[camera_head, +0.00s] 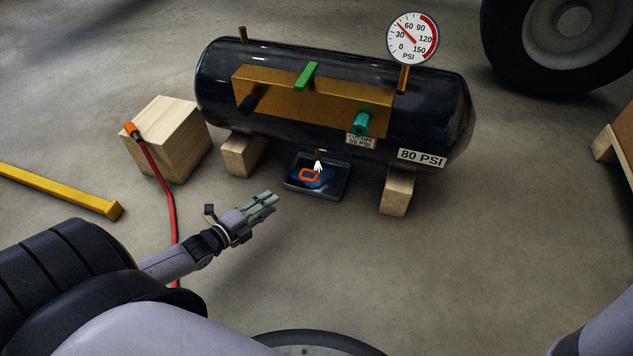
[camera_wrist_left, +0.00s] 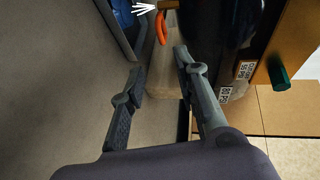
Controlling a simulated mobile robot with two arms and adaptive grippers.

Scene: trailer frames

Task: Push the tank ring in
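The black tank (camera_head: 430,112) lies on wooden blocks. An orange ring (camera_head: 309,174) shows below its underside, next to a small brass fitting (camera_head: 317,154) with a white spray. The ring also shows near the top of the left wrist view (camera_wrist_left: 161,28), beyond my fingertips. My left gripper (camera_head: 272,200) is in front of the tank, left of and nearer than the ring, not touching it. In the wrist view its two fingers (camera_wrist_left: 158,66) are apart with nothing between them. My right gripper is out of view.
A shallow tray (camera_head: 333,189) with something blue in it sits below the ring. Wooden blocks (camera_head: 398,190) stand right and left of it. A red hose (camera_head: 163,185) hangs from a wooden box (camera_head: 172,130). The dial (camera_head: 413,38) needle points near 45. Floor ahead is clear.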

